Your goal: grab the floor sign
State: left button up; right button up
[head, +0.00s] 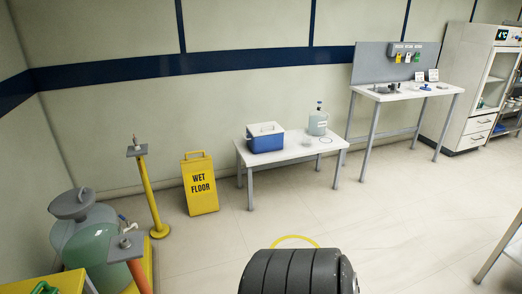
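The floor sign (200,184) is a yellow folding board with "WET FLOOR" in black letters and a handle loop on top. It stands upright on the floor near the back wall in the head view, left of centre. It is between a yellow post and a low white table. Its front face shows in full. Neither of my grippers is in view, and nothing is touching the sign's visible front.
The low white table (302,152) right of the sign bears a blue cooler (265,141) and a jug (318,122). Left of the sign are the yellow post (153,198) and greenish tanks (97,255). The floor (215,245) before the sign is clear. A black ribbed shape hides the bottom middle.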

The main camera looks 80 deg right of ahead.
aim_at(198, 174)
jog(key=z, duration=1.95)
jog(key=i+l, duration=0.35)
jog(key=i, duration=0.15)
jog(key=i+l+z, duration=0.1)
jog(key=i+l, duration=0.2)
jog(key=i, duration=0.2)
jog(key=i+l, duration=0.3)
jog(key=i, duration=0.25)
